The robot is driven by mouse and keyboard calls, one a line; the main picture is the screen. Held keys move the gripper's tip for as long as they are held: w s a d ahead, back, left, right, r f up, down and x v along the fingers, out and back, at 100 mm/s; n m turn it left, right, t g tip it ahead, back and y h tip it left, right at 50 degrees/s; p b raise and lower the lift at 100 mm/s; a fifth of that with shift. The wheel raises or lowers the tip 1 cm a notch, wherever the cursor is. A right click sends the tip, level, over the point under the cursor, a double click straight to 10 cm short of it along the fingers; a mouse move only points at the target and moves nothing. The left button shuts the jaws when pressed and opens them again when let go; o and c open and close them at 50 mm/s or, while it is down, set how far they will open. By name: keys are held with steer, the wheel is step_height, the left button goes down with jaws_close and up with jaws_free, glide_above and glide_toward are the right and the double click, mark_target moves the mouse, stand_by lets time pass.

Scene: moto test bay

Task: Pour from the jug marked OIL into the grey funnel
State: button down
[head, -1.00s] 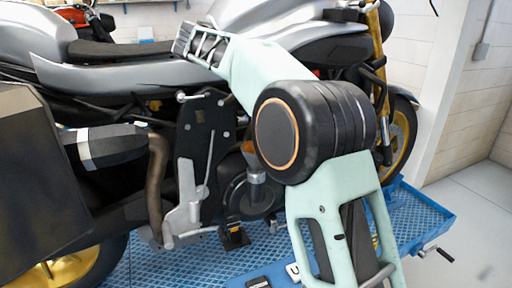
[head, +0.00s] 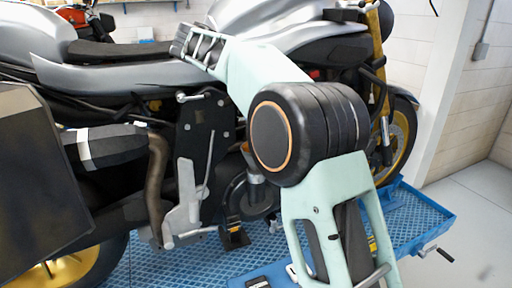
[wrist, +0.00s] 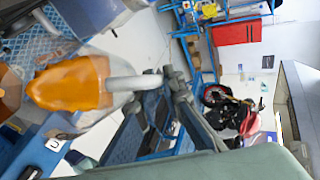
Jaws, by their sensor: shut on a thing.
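In the wrist view my gripper (wrist: 158,88) is shut on the pale handle of a clear jug with amber liquid (wrist: 72,84). No OIL mark can be read on it, and its tilt is hard to judge. In the head view the jug and gripper cannot be made out; my arm covers much of the middle. A small grey cup-like piece, seemingly the grey funnel (head: 256,186), stands at the motorcycle's lower engine, partly behind my arm's round joint. I cannot make out a funnel surely in the wrist view.
The silver motorcycle (head: 120,78) stands on a blue lift platform (head: 180,268). A small black block (head: 234,236) and a black item (head: 258,283) lie on the platform. A crank handle (head: 436,250) sticks out at its right end. Open floor lies to the right.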

steer(key=shift+w+a+r+h, duration=0.2)
steer(key=shift+a+r+h, duration=0.3)
steer(key=shift+r, duration=0.05)
stand_by(2.6)
steer(key=shift+s+d+f+y+b, duration=0.25)
steer(key=shift+d+f+y, duration=0.3)
steer(key=shift+d+f, duration=0.05)
steer(key=shift+s+d+f+y+b, duration=0.2)
steer(key=shift+d+f+y+b, duration=0.05)
steer(key=shift+d+f+y, duration=0.3)
steer(key=shift+s+d+f+m+t+y, duration=0.1)
steer(key=shift+d+f+m+y, duration=0.1)
steer(key=shift+d+f+y, duration=0.25)
steer(key=shift+s+d+f+m+t+y, duration=0.1)
steer(key=shift+d+f+m+y, duration=0.1)
steer(key=shift+f+y, duration=0.5)
steer(key=shift+s+d+f+m+t+y, duration=0.1)
steer(key=shift+d+f+m+y, duration=0.2)
steer(key=shift+f, duration=0.4)
steer(key=y, duration=0.1)
steer(key=d+f, duration=0.1)
steer(key=f+y+b, duration=0.1)
steer(key=shift+s+d+f+t+y, duration=0.15)
steer(key=shift+s+d+t+y, duration=0.15)
steer(key=shift+d+y, duration=0.1)
